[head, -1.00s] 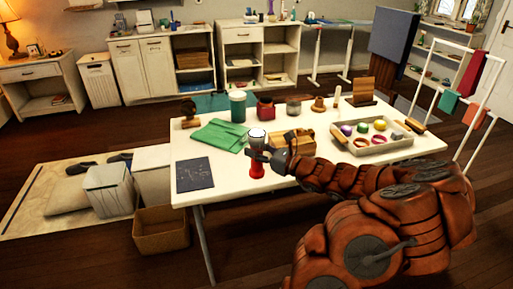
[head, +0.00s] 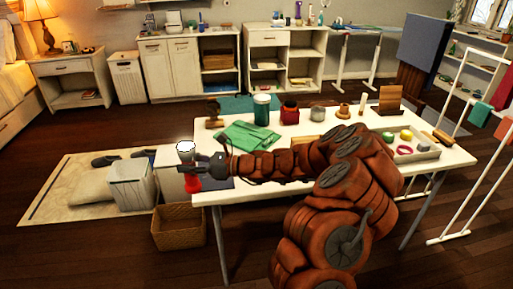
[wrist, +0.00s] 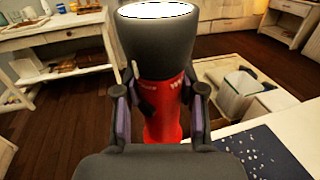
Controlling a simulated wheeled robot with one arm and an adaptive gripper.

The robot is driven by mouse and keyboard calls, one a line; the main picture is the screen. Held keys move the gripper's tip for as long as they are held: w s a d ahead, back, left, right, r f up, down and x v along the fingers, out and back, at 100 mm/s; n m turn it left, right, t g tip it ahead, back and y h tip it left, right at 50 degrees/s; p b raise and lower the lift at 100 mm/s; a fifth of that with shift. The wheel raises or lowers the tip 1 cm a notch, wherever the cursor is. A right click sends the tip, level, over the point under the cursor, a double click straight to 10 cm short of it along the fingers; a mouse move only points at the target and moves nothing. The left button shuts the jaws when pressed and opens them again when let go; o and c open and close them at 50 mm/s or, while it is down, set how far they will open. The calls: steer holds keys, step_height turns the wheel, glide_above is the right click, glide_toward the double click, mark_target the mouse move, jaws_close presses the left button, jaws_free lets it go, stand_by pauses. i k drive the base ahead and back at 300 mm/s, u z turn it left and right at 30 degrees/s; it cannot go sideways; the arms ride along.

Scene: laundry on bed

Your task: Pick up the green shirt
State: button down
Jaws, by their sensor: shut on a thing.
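A green folded cloth (head: 250,135), which looks like the green shirt, lies on the white table (head: 290,192) toward its back left. My gripper (head: 203,166) is not on it; it is in front and to the left of it. My gripper is shut on a red and black flashlight (head: 192,184) with a bright white top. The wrist view shows the flashlight (wrist: 163,110) upright between the two fingers (wrist: 160,108). It is held near the table's left end. The green cloth is not visible in the wrist view.
A dark blue speckled sheet (wrist: 265,155) lies at the table's left end, partly hidden by my arm in the head view. A teal cup (head: 262,110) and several small items stand behind the cloth. A wicker basket (head: 179,228) stands on the floor.

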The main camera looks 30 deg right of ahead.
mark_target(238, 131)
steer(key=z, duration=1.9)
steer(key=i, duration=1.1)
steer(key=u, duration=1.3)
